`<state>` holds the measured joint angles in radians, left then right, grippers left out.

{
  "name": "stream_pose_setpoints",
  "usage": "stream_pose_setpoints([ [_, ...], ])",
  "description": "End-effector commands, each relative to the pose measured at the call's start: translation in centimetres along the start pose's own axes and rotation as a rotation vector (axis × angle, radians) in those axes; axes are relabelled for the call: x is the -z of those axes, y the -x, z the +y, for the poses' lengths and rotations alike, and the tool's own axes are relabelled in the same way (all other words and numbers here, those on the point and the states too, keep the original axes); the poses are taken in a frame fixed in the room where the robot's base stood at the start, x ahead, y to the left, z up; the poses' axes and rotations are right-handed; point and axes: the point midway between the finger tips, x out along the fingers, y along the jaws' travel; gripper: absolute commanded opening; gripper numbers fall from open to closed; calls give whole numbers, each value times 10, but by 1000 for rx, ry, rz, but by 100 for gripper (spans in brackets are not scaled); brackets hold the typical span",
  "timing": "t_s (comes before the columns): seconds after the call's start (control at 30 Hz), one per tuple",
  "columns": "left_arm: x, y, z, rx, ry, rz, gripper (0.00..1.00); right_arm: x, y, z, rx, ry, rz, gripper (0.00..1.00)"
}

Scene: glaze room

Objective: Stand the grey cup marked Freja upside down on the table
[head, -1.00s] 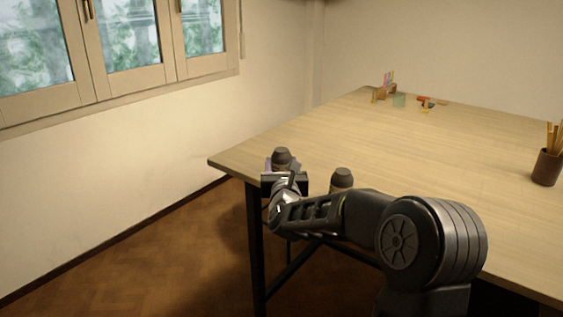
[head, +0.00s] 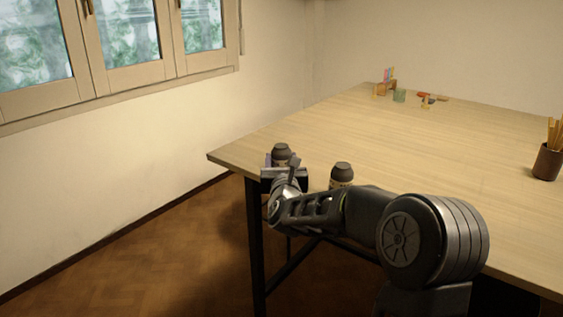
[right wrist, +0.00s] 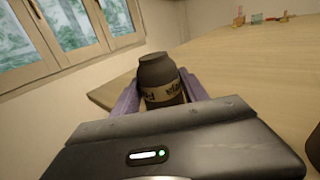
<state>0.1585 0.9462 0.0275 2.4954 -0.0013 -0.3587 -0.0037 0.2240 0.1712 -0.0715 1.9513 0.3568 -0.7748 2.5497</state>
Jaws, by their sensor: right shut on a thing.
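A dark grey cup (head: 281,152) is between the fingers of my right gripper (head: 284,170), at the table's near left corner. In the right wrist view the cup (right wrist: 160,72) has a pale label band with dark lettering that I cannot read with certainty. Its narrower, closed-looking end points up. The purple fingers of my right gripper (right wrist: 162,98) are shut on it from both sides. I cannot tell whether its lower end touches the table. A second similar grey cup (head: 342,172) stands on the table (head: 430,150) to the right, its lower part hidden by my arm. My left gripper is not in view.
A brown pot of pencils (head: 547,162) stands at the right. At the far end are a small wooden holder (head: 385,88), a green glass (head: 399,96) and small red and orange items (head: 430,98). The middle of the table is clear.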

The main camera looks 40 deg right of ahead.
Motion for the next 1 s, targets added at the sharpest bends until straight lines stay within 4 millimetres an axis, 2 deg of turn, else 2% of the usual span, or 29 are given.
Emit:
stream_pose_setpoints([
  [0.03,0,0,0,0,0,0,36,-1,0,0,0,0,-2,53],
  [0.33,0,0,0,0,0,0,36,0,0,0,0,0,-1,77],
  [0.67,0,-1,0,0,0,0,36,1,4,0,0,0,1,77],
  [0.77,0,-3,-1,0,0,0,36,0,12,0,0,0,-1,77],
  [1.0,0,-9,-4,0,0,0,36,0,51,0,-1,-1,-2,77],
])
